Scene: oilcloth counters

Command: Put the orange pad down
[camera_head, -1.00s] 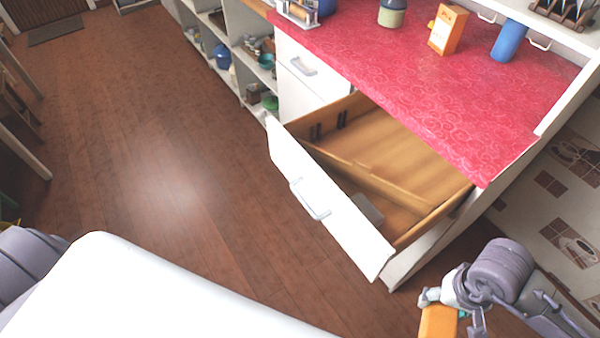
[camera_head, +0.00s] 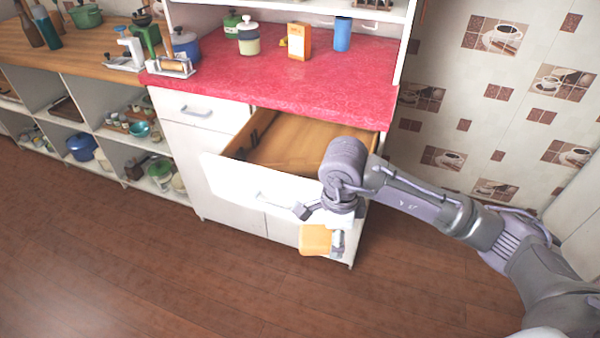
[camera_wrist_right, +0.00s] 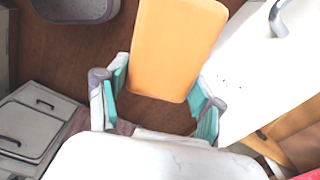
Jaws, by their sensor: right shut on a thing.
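The orange pad (camera_head: 315,240) is a flat rounded block held in front of the open drawer, above the floor. It also fills the upper middle of the right wrist view (camera_wrist_right: 175,50). My right gripper (camera_head: 325,224) is shut on the pad; its teal-lined fingers (camera_wrist_right: 160,92) sit either side of the pad's near end. My left gripper is in neither current view.
The open drawer (camera_head: 285,145) has a wooden inside, partly hidden by my right arm. The red counter (camera_head: 250,75) has clear room at its front; an orange box (camera_head: 299,41), a blue cup (camera_head: 342,34) and a jar (camera_head: 249,40) stand further back. Open shelves (camera_head: 105,135) are left.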

